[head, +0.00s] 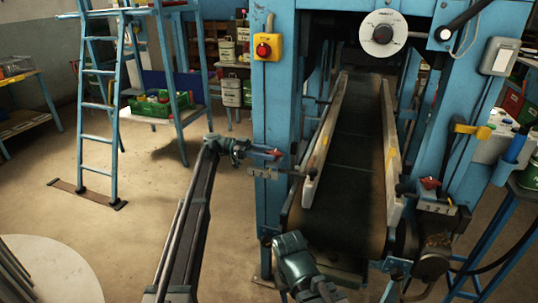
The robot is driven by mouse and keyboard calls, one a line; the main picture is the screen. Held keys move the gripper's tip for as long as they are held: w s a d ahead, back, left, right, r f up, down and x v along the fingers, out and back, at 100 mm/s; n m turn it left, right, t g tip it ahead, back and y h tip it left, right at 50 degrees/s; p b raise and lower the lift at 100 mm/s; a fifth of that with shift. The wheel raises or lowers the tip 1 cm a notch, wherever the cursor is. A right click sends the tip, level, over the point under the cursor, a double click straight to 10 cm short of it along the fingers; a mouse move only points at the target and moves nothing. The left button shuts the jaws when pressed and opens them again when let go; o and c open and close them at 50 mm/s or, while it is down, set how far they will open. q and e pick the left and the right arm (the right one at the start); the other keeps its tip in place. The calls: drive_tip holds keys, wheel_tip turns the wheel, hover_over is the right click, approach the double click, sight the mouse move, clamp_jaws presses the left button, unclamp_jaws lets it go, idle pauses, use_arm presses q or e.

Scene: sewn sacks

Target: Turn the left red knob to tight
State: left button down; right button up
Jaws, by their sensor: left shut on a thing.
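The left red knob (275,152) sits on the blue machine's left post, above a small marked plate (261,172). My left gripper (256,150) is at the knob from its left side, shut on it; the fingers are small and their exact grip is hard to make out. The knob's turn against the plate's marks cannot be read. A second red knob (430,183) is on the right side of the conveyor, above a numbered plate (436,208). Part of my right arm shows at the bottom middle, in front of the conveyor; its gripper is not seen.
The dark conveyor belt (352,160) runs back between pale side rails. A yellow box with a red button (266,47) and a round white dial (383,34) are higher on the machine. A blue ladder (97,105) stands at the left. The floor between is clear.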

idle(0.5)
use_arm(q)
drive_tip(key=shift+c, duration=1.8)
unclamp_jaws()
